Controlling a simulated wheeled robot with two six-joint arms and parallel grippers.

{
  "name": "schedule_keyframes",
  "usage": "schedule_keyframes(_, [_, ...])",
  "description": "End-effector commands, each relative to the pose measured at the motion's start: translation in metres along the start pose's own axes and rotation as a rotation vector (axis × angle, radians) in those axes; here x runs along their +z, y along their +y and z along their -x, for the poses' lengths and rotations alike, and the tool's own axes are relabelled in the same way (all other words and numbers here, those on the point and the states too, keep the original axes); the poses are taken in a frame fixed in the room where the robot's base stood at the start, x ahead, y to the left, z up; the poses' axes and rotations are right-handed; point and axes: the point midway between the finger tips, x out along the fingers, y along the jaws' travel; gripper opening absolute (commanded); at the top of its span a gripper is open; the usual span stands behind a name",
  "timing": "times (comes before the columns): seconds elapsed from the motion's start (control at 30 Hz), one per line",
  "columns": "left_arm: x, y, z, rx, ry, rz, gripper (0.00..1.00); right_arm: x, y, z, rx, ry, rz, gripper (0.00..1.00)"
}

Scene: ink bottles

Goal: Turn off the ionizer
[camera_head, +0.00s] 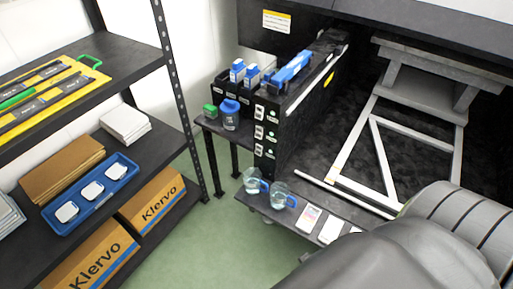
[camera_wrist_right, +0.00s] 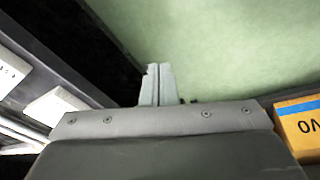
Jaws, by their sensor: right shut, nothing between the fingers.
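No part is plainly marked as the ionizer at this size. A black control panel (camera_head: 268,135) shows several small light switches in a column, each beside a green-marked label too small to read. Their positions cannot be told. A blue device (camera_head: 288,72) lies along the top of the black unit. My right gripper (camera_wrist_right: 157,85) is shut and empty in the right wrist view, over green floor, apart from any object. In the head view my grey right arm fills the lower right corner and its fingers are hidden. My left gripper is not in view.
Two clear mugs with blue handles (camera_head: 252,181) (camera_head: 281,196) and several flat cards (camera_head: 310,216) sit on the dark ledge below the panel. Blue-capped bottles (camera_head: 230,116) stand left of it. A shelf rack (camera_head: 75,60) stands left. Green floor (camera_head: 210,240) between is clear.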

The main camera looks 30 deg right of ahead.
Motion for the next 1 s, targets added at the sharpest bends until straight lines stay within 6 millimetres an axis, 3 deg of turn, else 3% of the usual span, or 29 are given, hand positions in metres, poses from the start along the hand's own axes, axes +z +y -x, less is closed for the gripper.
schedule_keyframes(0.27, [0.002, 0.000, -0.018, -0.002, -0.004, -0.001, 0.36, -0.043, 0.014, 0.057, 0.046, 0.077, 0.009, 0.00])
schedule_keyframes(0.43, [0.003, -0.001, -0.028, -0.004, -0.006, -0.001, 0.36, -0.078, 0.036, 0.100, 0.136, 0.191, 0.025, 0.00])
schedule_keyframes(0.6, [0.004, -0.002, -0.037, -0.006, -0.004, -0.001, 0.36, -0.149, 0.087, 0.152, 0.371, 0.490, 0.098, 0.00])
schedule_keyframes(0.7, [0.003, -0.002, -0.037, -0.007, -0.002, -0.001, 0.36, -0.186, 0.105, 0.172, 0.480, 0.656, 0.173, 0.00])
schedule_keyframes(0.83, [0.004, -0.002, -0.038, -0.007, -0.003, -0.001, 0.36, -0.226, 0.115, 0.192, 0.575, 0.839, 0.298, 0.00])
schedule_keyframes(1.0, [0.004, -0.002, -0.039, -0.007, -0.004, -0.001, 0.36, -0.266, 0.112, 0.208, 0.646, 1.032, 0.506, 0.00])
